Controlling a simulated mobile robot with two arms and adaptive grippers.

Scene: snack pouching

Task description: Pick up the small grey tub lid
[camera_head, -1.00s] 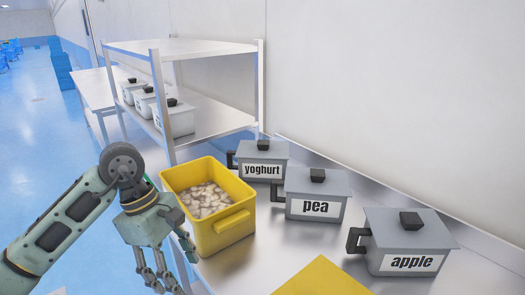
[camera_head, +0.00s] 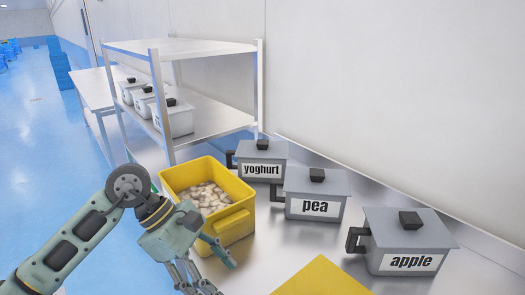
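Three grey tubs with grey lids and black knobs stand in a row on the metal counter: the yoghurt tub lid (camera_head: 249,149), the pea tub lid (camera_head: 302,182) and the apple tub lid (camera_head: 385,222). All three lids sit on their tubs. I cannot tell which one is meant by the small lid. My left gripper (camera_head: 208,270) is in front of the yellow crate, pointing down and right, with its fingers spread and empty. It is apart from every lid. My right gripper is not in view.
A yellow crate (camera_head: 236,222) of pale pieces stands left of the tubs, close to my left gripper. A yellow surface (camera_head: 322,279) shows at the bottom edge. A metal shelf (camera_head: 200,118) with more tubs stands behind. Bare counter (camera_head: 275,245) lies between crate and apple tub.

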